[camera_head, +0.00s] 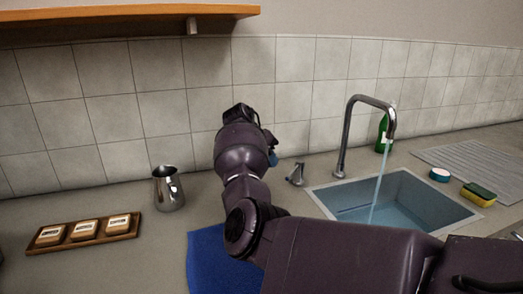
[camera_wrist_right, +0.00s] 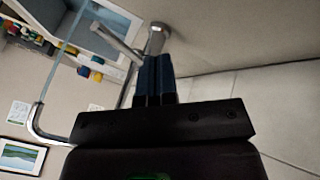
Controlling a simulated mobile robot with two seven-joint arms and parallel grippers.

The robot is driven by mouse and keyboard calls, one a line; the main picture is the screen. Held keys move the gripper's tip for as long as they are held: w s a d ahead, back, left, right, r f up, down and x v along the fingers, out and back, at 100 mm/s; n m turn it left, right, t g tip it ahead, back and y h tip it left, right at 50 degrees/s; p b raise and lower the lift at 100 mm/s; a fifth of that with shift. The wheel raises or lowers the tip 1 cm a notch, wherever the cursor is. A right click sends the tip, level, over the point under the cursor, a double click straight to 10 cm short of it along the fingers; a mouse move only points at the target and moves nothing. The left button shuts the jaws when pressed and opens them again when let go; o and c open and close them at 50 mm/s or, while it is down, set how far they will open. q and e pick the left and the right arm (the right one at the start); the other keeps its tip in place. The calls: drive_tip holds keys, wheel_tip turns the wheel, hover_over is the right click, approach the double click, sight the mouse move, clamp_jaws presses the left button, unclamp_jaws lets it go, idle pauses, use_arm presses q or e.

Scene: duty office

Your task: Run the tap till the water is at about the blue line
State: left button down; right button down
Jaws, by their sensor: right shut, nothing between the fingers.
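The tap (camera_head: 366,125) is a tall metal spout behind the sink (camera_head: 318,200), and a stream of water (camera_head: 381,175) falls from it. The tap handle (camera_head: 297,175) stands on the counter left of the sink. My right gripper (camera_head: 273,157) is shut and empty, left of the handle. In the right wrist view its blue fingers (camera_wrist_right: 157,72) are close to the handle (camera_wrist_right: 157,38); I cannot tell whether they touch. My left gripper is not in view.
A metal jug (camera_head: 168,190) and a wooden tray (camera_head: 85,233) with labelled blocks stand at left. A blue cloth (camera_head: 208,262) lies in front. A green bottle (camera_head: 384,134) is behind the sink; a sponge (camera_head: 479,194) and a round tub (camera_head: 440,175) are at right.

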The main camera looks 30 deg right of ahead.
drive_tip(key=s+d, duration=0.1)
drive_tip(key=s+d+f+p, duration=0.1)
drive_tip(key=s, duration=0.1)
drive_tip(key=shift+s+d+f, duration=0.1)
drive_tip(key=shift+s+d, duration=0.05)
drive_tip(key=shift+s, duration=0.1)
idle(0.4)
